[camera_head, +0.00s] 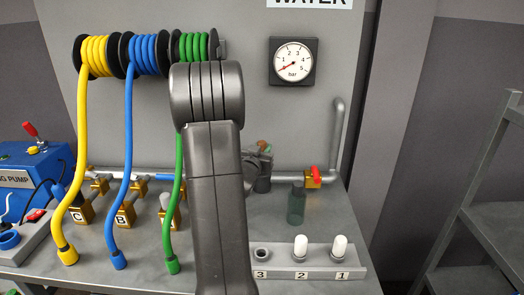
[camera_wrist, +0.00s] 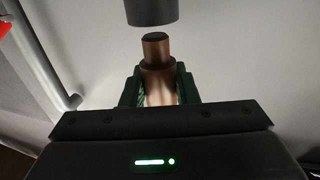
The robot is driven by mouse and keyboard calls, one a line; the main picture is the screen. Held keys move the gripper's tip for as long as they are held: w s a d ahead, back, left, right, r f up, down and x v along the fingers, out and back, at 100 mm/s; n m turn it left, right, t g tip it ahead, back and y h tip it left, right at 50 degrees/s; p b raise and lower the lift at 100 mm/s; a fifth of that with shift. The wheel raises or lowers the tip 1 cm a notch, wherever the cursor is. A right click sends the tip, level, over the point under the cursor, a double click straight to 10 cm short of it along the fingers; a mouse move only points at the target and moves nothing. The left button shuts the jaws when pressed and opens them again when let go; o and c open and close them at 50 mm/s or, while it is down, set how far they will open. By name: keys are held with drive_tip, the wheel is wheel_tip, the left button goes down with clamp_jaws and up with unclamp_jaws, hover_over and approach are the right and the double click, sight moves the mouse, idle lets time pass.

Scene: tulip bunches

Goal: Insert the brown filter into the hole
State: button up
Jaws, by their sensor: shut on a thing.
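The brown filter (camera_wrist: 156,50) is held between the green-padded fingers of my gripper (camera_wrist: 158,88), with its dark end towards a dark grey cylinder (camera_wrist: 151,10). A gap separates the two in the wrist view, and they look roughly in line. In the head view my gripper (camera_head: 257,152) is partly hidden behind my arm, with a bit of the brown filter (camera_head: 264,145) showing. The dark cylinder (camera_head: 262,184) sits just below it on the pipe line. The hole itself cannot be seen.
A translucent dark green cup (camera_head: 296,205) stands right of the cylinder. A red-handled valve (camera_head: 315,176) is on the pipe. A grey rack (camera_head: 318,257) holds white filters at 2 and 1; place 3 is empty. Coloured hoses hang at left.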

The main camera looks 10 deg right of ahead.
drive_tip(key=shift+f+b, duration=1.15)
drive_tip(key=shift+b, duration=0.15)
drive_tip(key=o, duration=1)
drive_tip(key=shift+o, duration=0.2)
drive_tip(key=shift+r+p, duration=1.7)
drive_tip(key=shift+r, duration=0.8)
